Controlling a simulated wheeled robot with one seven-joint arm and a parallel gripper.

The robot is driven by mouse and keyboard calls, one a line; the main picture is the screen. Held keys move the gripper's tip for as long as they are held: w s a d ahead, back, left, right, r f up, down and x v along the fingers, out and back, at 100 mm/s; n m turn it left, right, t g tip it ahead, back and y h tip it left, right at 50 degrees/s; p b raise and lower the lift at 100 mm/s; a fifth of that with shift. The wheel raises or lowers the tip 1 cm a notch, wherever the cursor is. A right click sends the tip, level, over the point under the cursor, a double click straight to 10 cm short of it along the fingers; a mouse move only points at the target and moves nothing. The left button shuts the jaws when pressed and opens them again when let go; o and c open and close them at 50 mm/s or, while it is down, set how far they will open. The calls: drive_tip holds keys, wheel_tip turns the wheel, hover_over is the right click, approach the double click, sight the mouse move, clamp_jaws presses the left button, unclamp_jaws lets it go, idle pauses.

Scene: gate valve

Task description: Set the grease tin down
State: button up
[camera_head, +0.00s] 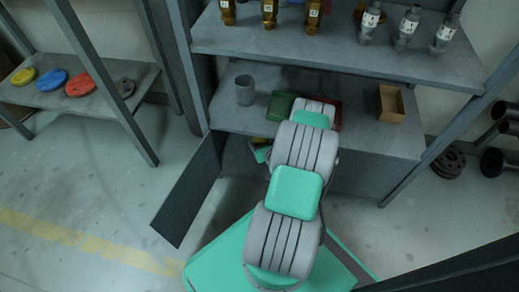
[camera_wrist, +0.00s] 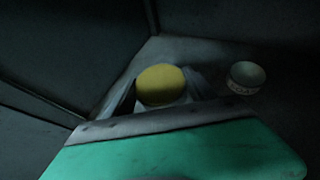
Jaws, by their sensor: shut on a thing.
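The grease tin (camera_wrist: 161,85) appears to be the round thing with a yellow top in the wrist view. My gripper (camera_wrist: 163,93) is shut on it, one finger on each side. The tin is inside a dark cupboard (camera_wrist: 75,55), near its back corner. Its lower part is hidden, so I cannot tell whether it touches the cupboard floor. In the head view my arm covers most of the cupboard opening, and a small yellow patch (camera_head: 258,141) shows beside my gripper (camera_head: 261,153).
A small white cup (camera_wrist: 246,77) with lettering stands right of the tin. The cupboard door (camera_head: 190,190) hangs open at the left. The shelf above holds a grey cup (camera_head: 244,90), a green bin (camera_head: 280,106), a red bin (camera_head: 334,114) and an open cardboard box (camera_head: 391,103).

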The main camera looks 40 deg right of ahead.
sight(259, 143)
drive_tip(key=w+f, duration=0.1)
drive_tip(key=w+d+f+b, duration=0.1)
drive_tip(key=f, duration=0.1)
drive_tip(key=w+f+b, duration=0.1)
drive_tip(key=f, duration=0.1)
drive_tip(key=shift+d, duration=0.4)
wheel_tip(259, 143, down, 4)
drive_tip(key=shift+w+d+r+b, duration=0.15)
drive_tip(key=shift+r+b, duration=0.05)
drive_tip(key=shift+b, duration=0.75)
drive_tip(key=shift+r, duration=0.15)
drive_tip(key=o, duration=1.6)
